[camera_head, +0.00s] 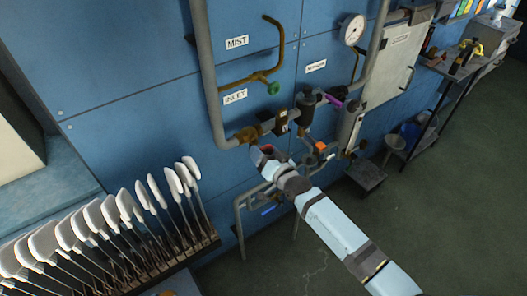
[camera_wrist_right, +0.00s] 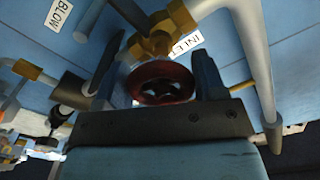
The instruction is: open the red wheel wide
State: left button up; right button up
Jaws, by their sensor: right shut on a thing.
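The red wheel (camera_wrist_right: 161,69) sits between the two dark fingers of my right gripper in the right wrist view, below a brass fitting on the inlet pipe. My right gripper (camera_head: 262,153) reaches the pipework from the lower right in the head view and is shut on the wheel. In the head view the gripper mostly hides the wheel, with only a bit of red (camera_head: 268,148) showing at the fingers. The INLET label (camera_head: 235,96) is on the blue wall above. My left gripper is not in view.
Grey pipes (camera_head: 208,80) run down the blue wall around the gripper. A green knob (camera_head: 273,88), a purple lever (camera_head: 329,99) and an orange part (camera_head: 320,146) are nearby. A rack of white sock boards (camera_head: 97,215) stands at lower left. Open floor (camera_head: 440,200) lies right.

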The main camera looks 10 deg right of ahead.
jog(key=n, duration=0.5)
jog(key=shift+d+f+n+p, duration=0.1)
jog(key=shift+f+n+p, duration=0.05)
jog(key=shift+n+p, duration=0.2)
jog(key=n, duration=0.4)
jog(key=shift+d+n, duration=0.1)
jog(key=shift+n, duration=0.15)
jog(key=n, duration=0.5)
jog(key=shift+w+d+b, duration=0.1)
jog(key=shift+b, duration=0.25)
jog(key=n, duration=0.3)
jog(key=n+b, duration=0.1)
jog(key=n, duration=0.1)
jog(key=shift+r+n, duration=0.2)
jog(key=shift+n, duration=0.5)
jog(key=o, duration=0.9)
jog(key=shift+r, duration=0.1)
jog(key=shift+d, duration=0.1)
